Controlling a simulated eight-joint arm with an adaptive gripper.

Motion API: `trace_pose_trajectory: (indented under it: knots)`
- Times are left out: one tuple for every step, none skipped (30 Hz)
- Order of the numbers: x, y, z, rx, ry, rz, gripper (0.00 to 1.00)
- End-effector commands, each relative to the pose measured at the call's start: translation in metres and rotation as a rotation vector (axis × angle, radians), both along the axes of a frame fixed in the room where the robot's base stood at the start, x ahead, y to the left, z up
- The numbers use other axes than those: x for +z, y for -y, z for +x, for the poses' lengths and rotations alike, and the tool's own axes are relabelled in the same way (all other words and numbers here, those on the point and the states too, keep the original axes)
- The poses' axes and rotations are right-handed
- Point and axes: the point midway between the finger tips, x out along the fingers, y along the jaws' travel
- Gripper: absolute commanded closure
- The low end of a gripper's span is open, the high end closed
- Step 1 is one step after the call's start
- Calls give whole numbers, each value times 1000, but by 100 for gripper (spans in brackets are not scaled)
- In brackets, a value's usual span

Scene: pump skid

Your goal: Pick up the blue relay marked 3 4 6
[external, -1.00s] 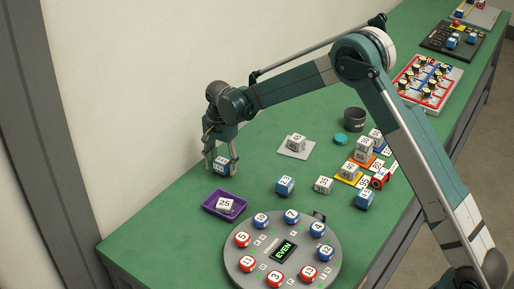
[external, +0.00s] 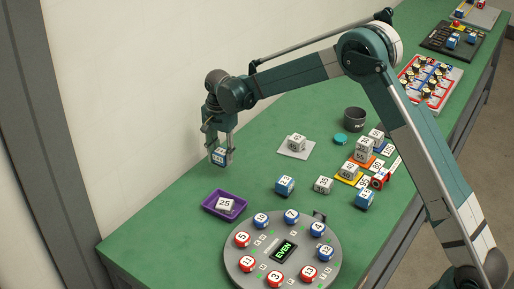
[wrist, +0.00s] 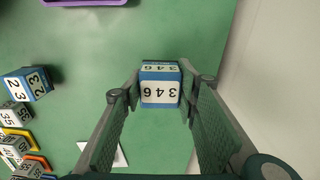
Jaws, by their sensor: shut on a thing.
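The blue relay marked 3 4 6 (wrist: 160,88) is between the two fingers of my gripper (wrist: 161,92) in the wrist view, its white label facing the camera. In the external view the relay (external: 220,157) hangs in my gripper (external: 218,150) above the green table, near the back wall. My gripper is shut on it, with a finger on either side. The relay looks clear of the table surface.
A purple tray (external: 206,206) with a block marked 25 (external: 225,204) lies below the gripper. A round dial board (external: 240,232) stands at the front. Another blue relay (external: 285,186) and several grey blocks sit to the right. A grey pad (external: 284,151) holds a block.

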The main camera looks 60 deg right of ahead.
Motion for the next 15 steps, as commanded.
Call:
trace_pose_trajectory:
  knots:
    - [9, 0, -1, 0, 0, 0, 84]
    - [14, 0, -1, 0, 0, 0, 84]
    - [20, 0, 0, 0, 0, 0, 84]
    - [25, 0, 0, 0, 0, 0, 84]
    - [29, 0, 0, 0, 0, 0, 84]
    - [34, 0, 0, 0, 0, 0, 84]
    - [38, 0, 0, 0, 0, 0, 84]
    - [42, 0, 0, 0, 0, 0, 84]
    - [46, 0, 0, 0, 0, 0, 84]
    - [49, 0, 0, 0, 0, 0, 84]
    - [51, 0, 0, 0, 0, 0, 84]
    - [54, 0, 0, 0, 0, 0, 84]
    - [55, 0, 0, 0, 0, 0, 84]
    - [57, 0, 0, 0, 0, 0, 84]
    - [58, 0, 0, 0, 0, 0, 84]
